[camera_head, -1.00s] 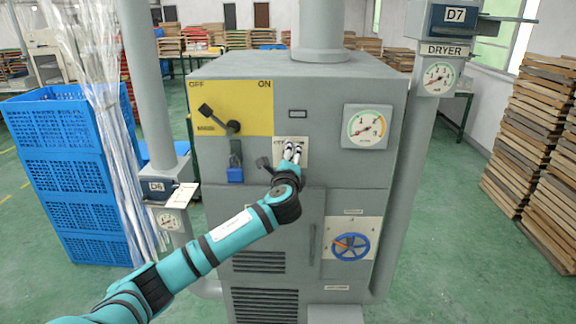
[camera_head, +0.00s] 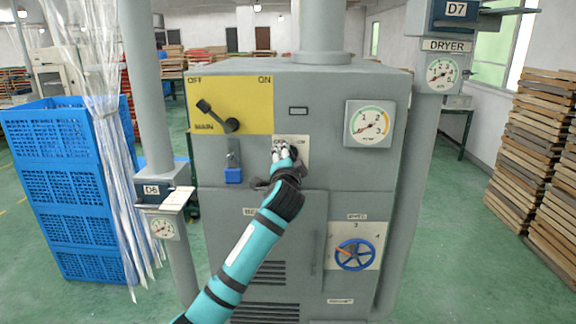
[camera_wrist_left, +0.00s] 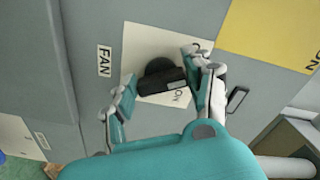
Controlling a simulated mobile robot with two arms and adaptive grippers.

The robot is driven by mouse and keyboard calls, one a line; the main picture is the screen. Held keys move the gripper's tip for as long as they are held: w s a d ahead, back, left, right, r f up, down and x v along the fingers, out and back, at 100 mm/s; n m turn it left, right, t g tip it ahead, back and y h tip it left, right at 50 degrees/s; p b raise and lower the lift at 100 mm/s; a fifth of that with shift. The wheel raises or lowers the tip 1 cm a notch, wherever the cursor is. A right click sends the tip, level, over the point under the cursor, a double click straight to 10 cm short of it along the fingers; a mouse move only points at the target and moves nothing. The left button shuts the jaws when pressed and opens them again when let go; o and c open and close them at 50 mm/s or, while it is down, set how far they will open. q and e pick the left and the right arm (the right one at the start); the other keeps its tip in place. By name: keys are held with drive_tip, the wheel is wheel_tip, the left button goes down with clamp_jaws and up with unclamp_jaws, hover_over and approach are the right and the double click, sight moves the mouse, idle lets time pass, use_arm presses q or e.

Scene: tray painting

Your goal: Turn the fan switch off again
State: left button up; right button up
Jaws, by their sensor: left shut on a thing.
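The fan switch (camera_wrist_left: 162,78) is a dark rotary knob on a pale plate (camera_wrist_left: 142,50), with a FAN label (camera_wrist_left: 104,61) beside it in the left wrist view. An ON mark shows close to the knob. My left gripper (camera_wrist_left: 168,88) has its fingers on both sides of the knob and is shut on it. In the head view my left gripper (camera_head: 285,151) covers most of the switch, and part of the pale plate (camera_head: 303,158) shows beside it. The knob's exact angle is hard to read. My right gripper is not in view.
The grey cabinet (camera_head: 345,85) also carries the MAIN lever (camera_head: 216,114) on a yellow panel, a blue-handled lever (camera_head: 233,174), a round gauge (camera_head: 370,124) and a blue handwheel (camera_head: 355,255). Blue crates (camera_head: 62,190) stand left; stacked boards (camera_head: 535,160) stand right.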

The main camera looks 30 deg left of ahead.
use_arm(q)
drive_tip(key=shift+d+f+n+b, duration=0.15)
drive_tip(key=shift+n+b, duration=0.5)
drive_tip(key=shift+n, duration=0.85)
drive_tip(key=o, duration=1.2)
drive_tip(key=v, duration=1.2)
drive_tip(key=shift+w+f, duration=0.1)
